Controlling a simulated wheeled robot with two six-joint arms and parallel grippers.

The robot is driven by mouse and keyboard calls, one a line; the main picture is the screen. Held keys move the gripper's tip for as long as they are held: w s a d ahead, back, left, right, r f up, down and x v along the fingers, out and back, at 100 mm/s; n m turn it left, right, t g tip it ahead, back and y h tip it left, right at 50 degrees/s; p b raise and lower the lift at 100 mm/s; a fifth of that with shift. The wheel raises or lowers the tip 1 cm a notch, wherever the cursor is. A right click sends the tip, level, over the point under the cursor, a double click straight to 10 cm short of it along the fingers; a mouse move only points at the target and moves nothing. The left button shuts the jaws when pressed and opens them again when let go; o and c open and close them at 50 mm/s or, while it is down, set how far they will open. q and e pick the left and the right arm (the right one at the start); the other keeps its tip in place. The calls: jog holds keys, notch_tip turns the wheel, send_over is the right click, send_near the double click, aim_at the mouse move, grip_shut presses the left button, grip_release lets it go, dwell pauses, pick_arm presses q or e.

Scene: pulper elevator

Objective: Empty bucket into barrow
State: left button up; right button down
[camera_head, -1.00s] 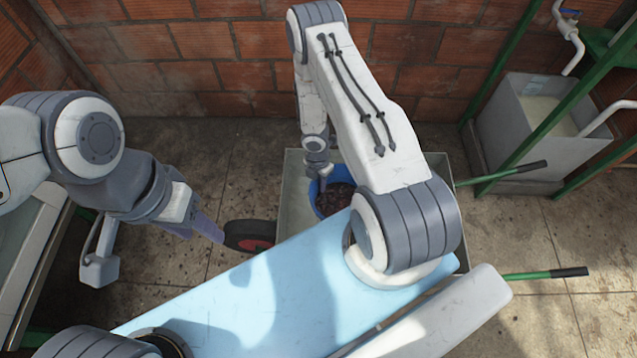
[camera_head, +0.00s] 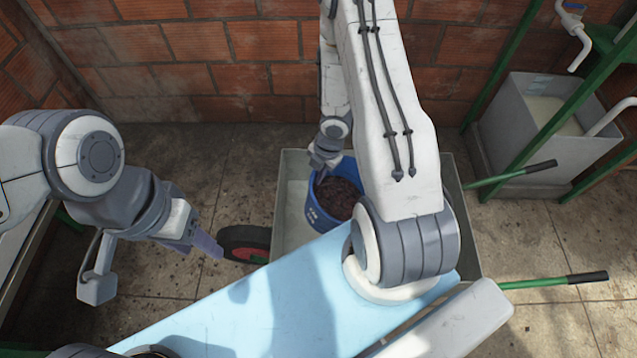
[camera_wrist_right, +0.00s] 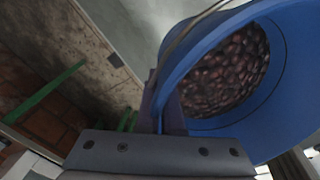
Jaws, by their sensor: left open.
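The blue bucket (camera_head: 318,212) holds dark red coffee cherries (camera_head: 338,196) and is over the barrow's grey tray (camera_head: 290,222). It looks near upright in the head view; whether it touches the tray is hidden. My right gripper (camera_head: 325,163) is shut on the bucket's rim on the far side. In the right wrist view the bucket (camera_wrist_right: 290,95) fills the right side, with the cherries (camera_wrist_right: 228,75) inside and a finger against its wall. My left gripper (camera_head: 208,245) is open and empty, left of the barrow's wheel (camera_head: 244,243).
The barrow's green handles with black grips (camera_head: 540,167) stick out to the right. A grey water tank (camera_head: 540,135) and green frame (camera_head: 570,100) stand at the right. A brick wall (camera_head: 230,60) closes the back. Concrete floor (camera_head: 235,170) is clear left of the barrow.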

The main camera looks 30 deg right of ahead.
notch_tip(320, 180, up, 3)
jog(key=shift+w+r+t+y, duration=0.15)
jog(key=shift+t+y, duration=0.55)
jog(key=shift+t, duration=0.1)
jog(key=shift+s+d+r+t+y+b, duration=0.2)
jog(key=shift+s+r+t+y+b, duration=0.15)
jog(key=shift+r+t+y+b, duration=0.15)
jog(key=s+d+t+y+b, duration=1.2)
jog(key=s+b, duration=0.3)
jog(key=b, duration=0.2)
jog(key=shift+d+r+n+y, duration=0.3)
jog(key=shift+d+r+n, duration=0.15)
jog(key=shift+d, duration=0.45)
dwell(0.9)
